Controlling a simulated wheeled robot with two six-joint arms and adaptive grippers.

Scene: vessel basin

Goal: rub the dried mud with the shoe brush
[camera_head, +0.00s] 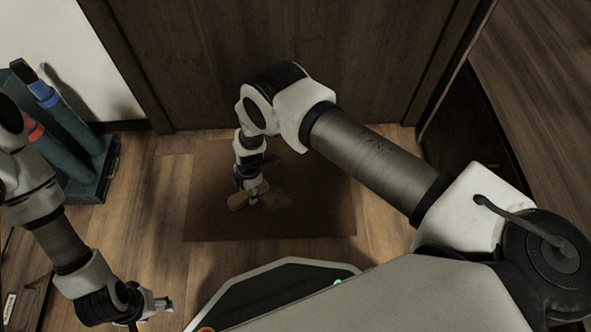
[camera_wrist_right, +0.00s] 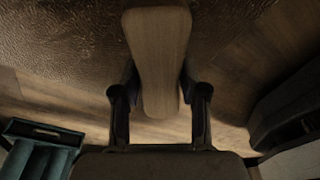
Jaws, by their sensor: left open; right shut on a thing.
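The shoe brush, with a pale wooden back (camera_head: 240,201), is low over the brown mat (camera_head: 325,222) on the floor. In the right wrist view its wooden back (camera_wrist_right: 158,45) runs up between my fingers. My right gripper (camera_head: 249,187) is shut on it from above; the same gripper (camera_wrist_right: 160,98) shows in the wrist view with a finger on each side of the wood. The dried mud (camera_head: 277,201) is a faint lighter patch just right of the brush. The bristles are hidden, and I cannot tell whether they touch the mud. My left gripper (camera_head: 157,305) is open and empty at the lower left.
A teal stand (camera_head: 82,160) holding several rolled things is at the left wall. A dark wooden door (camera_head: 270,50) closes off the back, and a wooden cabinet (camera_head: 545,90) stands at the right. Bare wooden floor (camera_head: 150,215) lies left of the mat.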

